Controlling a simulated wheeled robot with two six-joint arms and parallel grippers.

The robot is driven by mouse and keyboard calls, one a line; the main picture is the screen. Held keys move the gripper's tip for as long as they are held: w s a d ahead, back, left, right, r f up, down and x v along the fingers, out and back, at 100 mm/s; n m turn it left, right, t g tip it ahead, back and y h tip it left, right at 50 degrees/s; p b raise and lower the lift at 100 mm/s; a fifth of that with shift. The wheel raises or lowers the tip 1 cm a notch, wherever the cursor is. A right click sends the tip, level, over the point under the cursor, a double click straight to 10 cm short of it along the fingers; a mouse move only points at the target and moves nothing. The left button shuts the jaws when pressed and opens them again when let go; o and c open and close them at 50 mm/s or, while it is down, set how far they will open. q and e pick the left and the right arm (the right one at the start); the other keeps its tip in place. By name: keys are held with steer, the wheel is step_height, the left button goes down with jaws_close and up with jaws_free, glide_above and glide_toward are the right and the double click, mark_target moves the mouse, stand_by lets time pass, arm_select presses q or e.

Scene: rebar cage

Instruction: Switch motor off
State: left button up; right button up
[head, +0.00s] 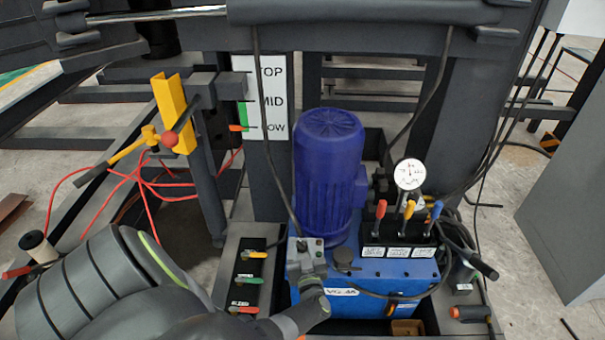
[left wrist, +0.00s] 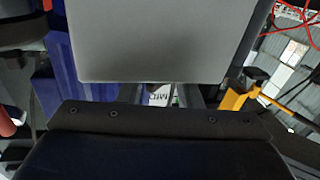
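The blue motor (head: 330,165) stands upright on the blue power unit (head: 385,270); its blue body also shows at the left of the left wrist view (left wrist: 88,60). A small grey switch box (head: 303,247) with small knobs on top sits at the front left of the power unit, beside the motor's base. My left gripper (head: 312,285) is just in front of this box, at or very near it; I cannot tell whether they touch. Its fingers are hard to make out. A grey plate (left wrist: 150,40) fills the upper middle of the left wrist view. My right gripper is not in view.
Three levers (head: 409,210) and a pressure gauge (head: 410,174) stand right of the motor. A valve panel (head: 247,268) with coloured handles lies left of the power unit. A yellow bracket (head: 173,110) and a level sign (head: 262,95) stand behind. Cables hang around the unit.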

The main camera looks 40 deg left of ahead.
arm_select(q)
steer(key=o, duration=0.4)
steer(key=v, duration=1.7)
steer(key=shift+s+d+p, duration=0.15)
steer(key=shift+d+p, duration=0.05)
steer(key=shift+p, duration=0.1)
